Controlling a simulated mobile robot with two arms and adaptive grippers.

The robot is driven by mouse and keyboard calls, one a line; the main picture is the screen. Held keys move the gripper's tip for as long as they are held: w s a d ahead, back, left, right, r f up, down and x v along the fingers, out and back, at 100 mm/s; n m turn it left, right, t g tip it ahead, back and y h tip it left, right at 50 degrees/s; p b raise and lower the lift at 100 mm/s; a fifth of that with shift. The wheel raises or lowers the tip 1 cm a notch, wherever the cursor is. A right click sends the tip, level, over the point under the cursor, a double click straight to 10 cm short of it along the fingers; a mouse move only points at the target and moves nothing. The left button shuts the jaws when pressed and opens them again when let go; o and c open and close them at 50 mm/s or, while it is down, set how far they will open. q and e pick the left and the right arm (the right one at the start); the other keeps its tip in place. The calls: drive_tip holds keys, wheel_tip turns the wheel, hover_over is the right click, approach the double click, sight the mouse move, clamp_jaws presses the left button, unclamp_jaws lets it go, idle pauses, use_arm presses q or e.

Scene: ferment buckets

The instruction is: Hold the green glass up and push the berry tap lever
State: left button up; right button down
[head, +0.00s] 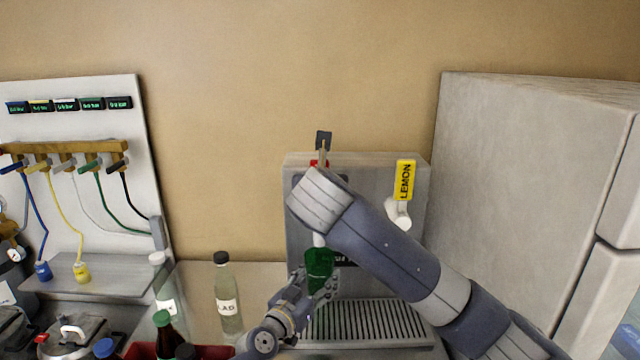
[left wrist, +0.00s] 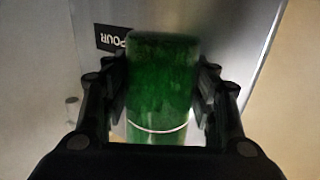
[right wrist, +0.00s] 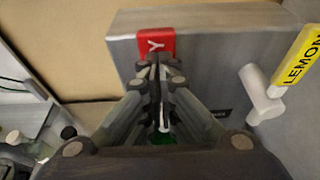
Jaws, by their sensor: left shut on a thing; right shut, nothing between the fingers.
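The green glass (head: 319,262) is upright in front of the dispenser, below the berry tap, and fills the middle of the left wrist view (left wrist: 160,80). My left gripper (head: 321,288) is shut on its sides. The berry tap lever's red label (right wrist: 155,43) shows a "Y"; in the head view only a bit of red (head: 318,163) shows above my right arm. My right gripper (right wrist: 153,62) is shut and empty, its fingertips at the label's lower end; I cannot tell whether they touch it. My right forearm hides most of the tap in the head view.
The lemon tap (head: 404,180) is right of the berry tap on the dispenser (head: 300,225). A drip grate (head: 365,322) lies below. A labelled bottle (head: 227,295) and other bottles stand left of my left gripper. A large grey cabinet (head: 520,190) is at right.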

drive_tip(key=shift+w+r+g, duration=0.25)
drive_tip(key=shift+w+g, duration=0.35)
drive_tip(key=shift+g, duration=0.05)
drive_tip(key=shift+w+r+g, duration=0.25)
drive_tip(key=shift+w+g, duration=0.3)
drive_tip(key=shift+g, duration=0.1)
drive_tip(key=shift+w, duration=0.95)
drive_tip(key=shift+s, duration=0.1)
idle(3.1)
drive_tip(key=r+v, duration=0.1)
drive_tip(key=v, duration=1.2)
drive_tip(key=shift+r, duration=0.25)
idle(0.8)
